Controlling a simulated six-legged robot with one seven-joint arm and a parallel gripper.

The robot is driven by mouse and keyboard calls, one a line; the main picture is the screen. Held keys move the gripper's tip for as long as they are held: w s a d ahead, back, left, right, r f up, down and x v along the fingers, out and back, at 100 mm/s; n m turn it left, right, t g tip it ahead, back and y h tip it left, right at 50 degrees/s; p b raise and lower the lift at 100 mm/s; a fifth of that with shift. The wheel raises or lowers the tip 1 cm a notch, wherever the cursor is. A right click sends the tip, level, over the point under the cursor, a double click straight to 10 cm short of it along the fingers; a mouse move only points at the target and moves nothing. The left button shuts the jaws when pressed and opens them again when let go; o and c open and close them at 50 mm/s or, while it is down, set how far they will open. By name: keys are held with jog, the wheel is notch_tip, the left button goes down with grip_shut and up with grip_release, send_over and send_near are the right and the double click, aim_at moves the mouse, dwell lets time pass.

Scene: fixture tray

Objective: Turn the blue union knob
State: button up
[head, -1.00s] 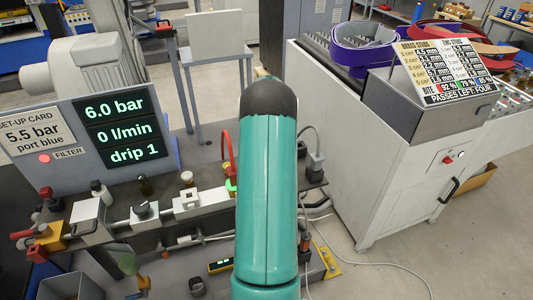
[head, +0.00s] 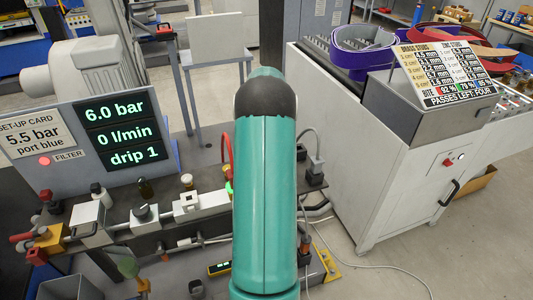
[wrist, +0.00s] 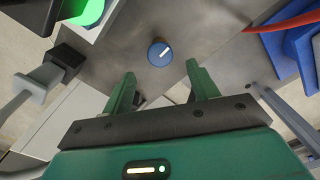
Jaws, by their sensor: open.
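A round blue knob (wrist: 160,52) with a white pointer line shows in the wrist view, on a grey metal surface. My gripper (wrist: 161,70) is open and empty, with its two green fingers apart. The knob lies just beyond the fingertips, roughly centred between them in the picture, and nothing grips it. I cannot tell the height gap between fingertips and knob. In the head view my arm covers the middle of the bench, and neither the knob nor my gripper can be seen.
A display panel (head: 113,128) reads 6.0 bar, 0 l/min and drip 1. A set-up card (head: 31,135) reads 5.5 bar, port blue. A white cabinet (head: 370,150) stands right.

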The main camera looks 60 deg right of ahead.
notch_tip(320, 180, up, 8)
dwell(0.7)
jog(key=w+a+r+n+t, duration=0.15)
jog(key=w+a+r, duration=0.3)
jog(key=a, duration=0.55)
jog(key=w+a+r+n+h, duration=0.1)
jog(key=w+a+r+n, duration=0.3)
jog(key=a, duration=0.6)
jog(key=w+a+r+n+t, duration=0.1)
jog(key=w+a+r+n, duration=0.3)
jog(key=a, duration=0.6)
jog(key=s+a+n+t, duration=0.1)
jog(key=s+a, duration=0.3)
jog(key=a, duration=0.5)
jog(key=s+a+n+t, duration=0.1)
jog(key=s+a+n, duration=0.2)
jog(key=a, duration=0.6)
jog(key=s+a+n+t+y, duration=0.1)
jog(key=s+a+n, duration=0.1)
jog(key=s+a, duration=0.4)
jog(key=a, duration=0.3)
jog(key=shift+s+a, duration=0.2)
jog(key=shift+a, duration=0.15)
